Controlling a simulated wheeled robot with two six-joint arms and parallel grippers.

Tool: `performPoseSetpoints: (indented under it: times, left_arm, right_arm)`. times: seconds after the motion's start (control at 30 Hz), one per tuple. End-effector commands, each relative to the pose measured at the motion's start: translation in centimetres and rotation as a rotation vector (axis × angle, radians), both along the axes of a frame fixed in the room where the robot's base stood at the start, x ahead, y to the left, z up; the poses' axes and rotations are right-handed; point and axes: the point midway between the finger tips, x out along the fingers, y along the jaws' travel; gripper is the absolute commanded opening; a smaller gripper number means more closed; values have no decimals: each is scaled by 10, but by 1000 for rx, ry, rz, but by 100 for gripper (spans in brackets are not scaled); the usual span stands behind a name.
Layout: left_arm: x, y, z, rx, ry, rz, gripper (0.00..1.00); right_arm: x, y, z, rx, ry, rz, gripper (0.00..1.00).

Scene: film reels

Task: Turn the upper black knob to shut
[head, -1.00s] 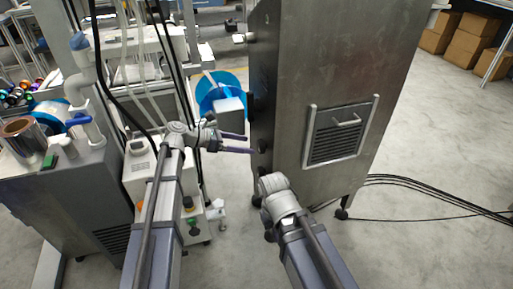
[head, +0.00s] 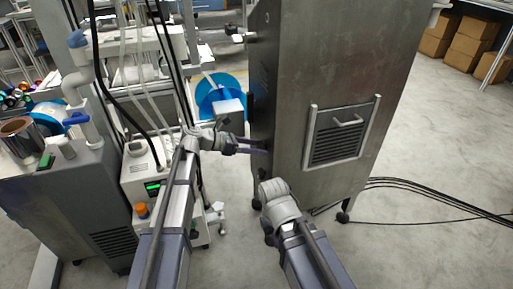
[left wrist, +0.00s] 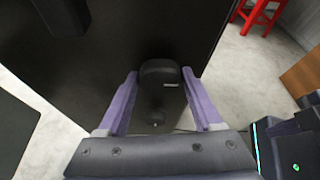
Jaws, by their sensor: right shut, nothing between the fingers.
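A black knob (left wrist: 160,70) with a small pale mark stands on the dark face of the metal cabinet (head: 335,60). In the left wrist view it lies between the two purple fingers of my left gripper (left wrist: 160,76), with a narrow gap seeming to show on each side. In the head view my left gripper (head: 266,147) reaches the cabinet's left face, and the knob there is mostly hidden by the fingers. My right gripper (head: 268,238) is low in front of the cabinet, shut and empty, its fingers mostly hidden behind its wrist.
A vented panel with a handle (head: 343,130) is on the cabinet's front. Black cables (head: 430,196) run over the floor at right. A white box with an orange knob (head: 142,210) and a blue reel (head: 215,92) stand left of the cabinet. The floor at right is mostly clear.

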Motion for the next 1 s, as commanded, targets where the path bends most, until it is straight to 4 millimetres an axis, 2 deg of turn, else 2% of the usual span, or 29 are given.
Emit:
performPoseSetpoints:
  times: [0.07,0.5,0.77,1.0]
  left_arm:
    - [0,0,0,0,0,0,57]
    - [0,0,0,0,0,0,8]
    - [-1,0,0,10,-32,0,8]
    - [-4,0,-1,54,-169,0,8]
  right_arm:
    - [0,0,0,0,0,0,0]
    - [0,0,0,0,0,0,0]
    - [0,0,0,0,0,0,0]
    - [0,0,0,0,0,0,0]
